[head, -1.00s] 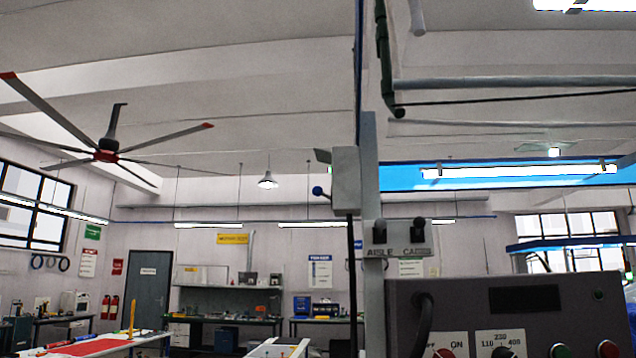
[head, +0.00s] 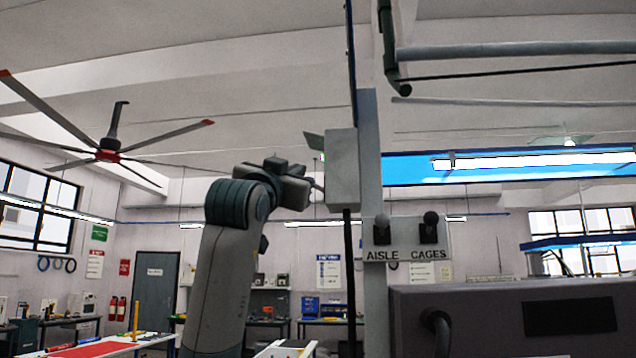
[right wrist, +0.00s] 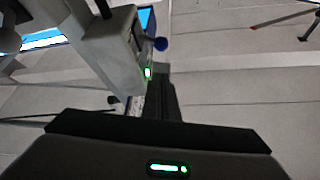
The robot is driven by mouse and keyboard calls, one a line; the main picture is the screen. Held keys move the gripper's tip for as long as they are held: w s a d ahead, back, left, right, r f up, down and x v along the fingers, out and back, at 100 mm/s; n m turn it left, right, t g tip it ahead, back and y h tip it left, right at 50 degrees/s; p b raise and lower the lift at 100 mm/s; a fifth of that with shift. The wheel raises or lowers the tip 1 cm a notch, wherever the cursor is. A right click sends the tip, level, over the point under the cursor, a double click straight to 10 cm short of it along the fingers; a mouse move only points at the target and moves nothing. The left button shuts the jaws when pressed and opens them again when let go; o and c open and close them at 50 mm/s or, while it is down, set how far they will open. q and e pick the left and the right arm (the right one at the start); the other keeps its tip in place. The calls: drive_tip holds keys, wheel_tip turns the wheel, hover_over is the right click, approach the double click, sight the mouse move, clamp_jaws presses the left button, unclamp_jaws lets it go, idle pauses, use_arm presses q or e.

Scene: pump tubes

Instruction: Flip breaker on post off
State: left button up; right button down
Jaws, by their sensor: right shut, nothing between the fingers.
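The breaker is a light grey box (head: 342,168) on the left side of a grey post (head: 371,135) in the head view. Its lever knob is hidden behind my right gripper there. In the right wrist view the box (right wrist: 108,52) shows at upper left with a lit green lamp (right wrist: 148,73) and a blue ball knob (right wrist: 161,44). My right gripper (head: 313,186) is shut and empty, just left of the box. In the right wrist view its dark fingers (right wrist: 160,82) point toward the knob; contact cannot be told. My left gripper is out of view.
Below the box, a plate marked AISLE CAGES (head: 405,240) carries two dark toggles. A dark grey panel (head: 510,318) with a cable fills the lower right. A thin dark pole (head: 348,270) runs down below the box. Benches stand far behind.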

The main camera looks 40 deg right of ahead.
drive_tip(key=s+r+p+x, duration=0.2)
drive_tip(key=p+x, duration=0.5)
drive_tip(key=x, duration=0.3)
use_arm(q)
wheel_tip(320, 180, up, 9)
drive_tip(key=p, duration=0.2)
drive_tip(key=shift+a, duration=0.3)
use_arm(e)
drive_tip(key=f, duration=0.1)
drive_tip(key=w+f, duration=0.1)
drive_tip(key=f, duration=0.1)
drive_tip(key=w+f, duration=0.1)
drive_tip(key=shift+a+f, duration=0.2)
drive_tip(key=shift+a, duration=0.05)
drive_tip(key=shift+s, duration=0.1)
